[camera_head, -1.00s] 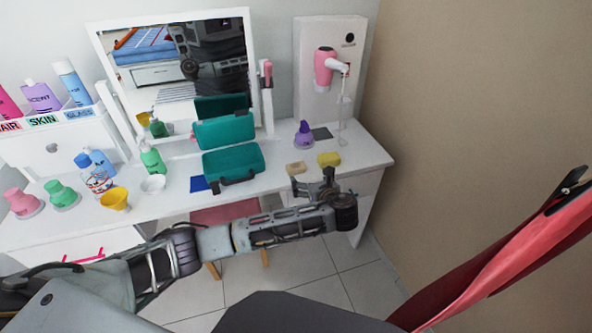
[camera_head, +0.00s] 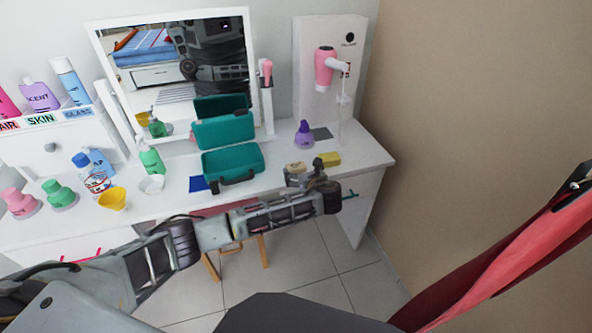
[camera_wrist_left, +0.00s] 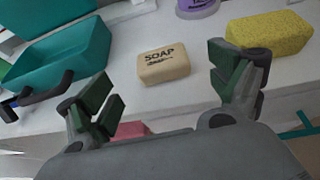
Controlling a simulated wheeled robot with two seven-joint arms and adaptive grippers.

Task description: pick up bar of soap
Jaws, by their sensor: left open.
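The bar of soap (camera_wrist_left: 163,66) is a beige block with "SOAP" printed on it. It lies on the white table ahead of my left gripper (camera_wrist_left: 168,92), centred between the open fingers in the left wrist view. The fingers are apart from it and empty. In the head view the soap (camera_head: 296,167) is partly hidden by my left gripper (camera_head: 306,175), which is at the table's front edge. My right gripper is not in view.
A yellow sponge (camera_wrist_left: 270,33) lies right of the soap, close to the right finger. An open teal case (camera_wrist_left: 62,55) stands to the left. A purple bottle (camera_head: 304,134) is behind.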

